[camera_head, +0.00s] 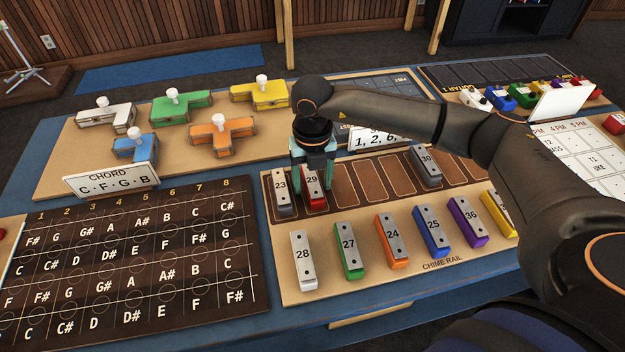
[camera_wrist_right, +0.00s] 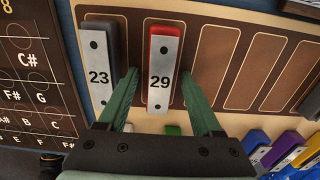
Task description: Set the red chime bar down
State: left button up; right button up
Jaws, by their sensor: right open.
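The red chime bar, marked 29, (camera_head: 312,186) stands in the second slot of the brown chime rail (camera_head: 392,180), just right of the grey bar 23 (camera_head: 281,190). It also shows in the right wrist view (camera_wrist_right: 160,68). My right gripper (camera_head: 313,178) is over the red bar, with one finger on each side of it. In the right wrist view the fingers (camera_wrist_right: 161,88) are open, with a gap visible on both sides of the bar. The left finger sits between bars 23 and 29. My left gripper is not in view.
Bars 28 (camera_head: 303,260), 27 (camera_head: 349,250), 24 (camera_head: 391,241) and several others stand in a front row on the board. Bar 30 (camera_head: 426,166) stands farther right in the rail, with empty slots between.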

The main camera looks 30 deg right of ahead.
aim_at(312, 181)
jog(key=shift+r, duration=0.1)
jog(key=shift+r, duration=0.3)
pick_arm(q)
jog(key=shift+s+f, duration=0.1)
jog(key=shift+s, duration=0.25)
pick_arm(e)
notch_tip(312, 181, up, 12)
jog(key=shift+f, duration=0.2)
